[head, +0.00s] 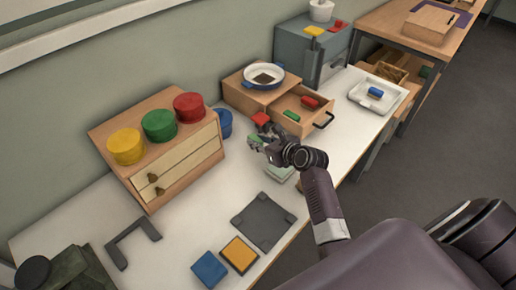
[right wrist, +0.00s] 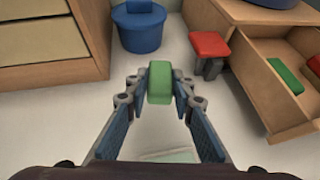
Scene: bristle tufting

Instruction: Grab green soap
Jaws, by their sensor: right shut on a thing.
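My right gripper (head: 258,139) is above the white table, in front of the open drawer. In the right wrist view its fingertips (right wrist: 160,85) are shut on a small green soap (right wrist: 160,82), one finger on each side. In the head view the soap (head: 255,138) is partly hidden by the fingers. A second small green block (head: 291,115) lies in the open drawer beside a red block (head: 310,102); this green block also shows in the right wrist view (right wrist: 284,75). My left gripper is not in view.
A pale green flat piece (head: 281,173) lies below the gripper. A wooden drawer box (head: 178,168) with yellow, green and red round containers stands left. A white tray (head: 397,101) holds a blue block.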

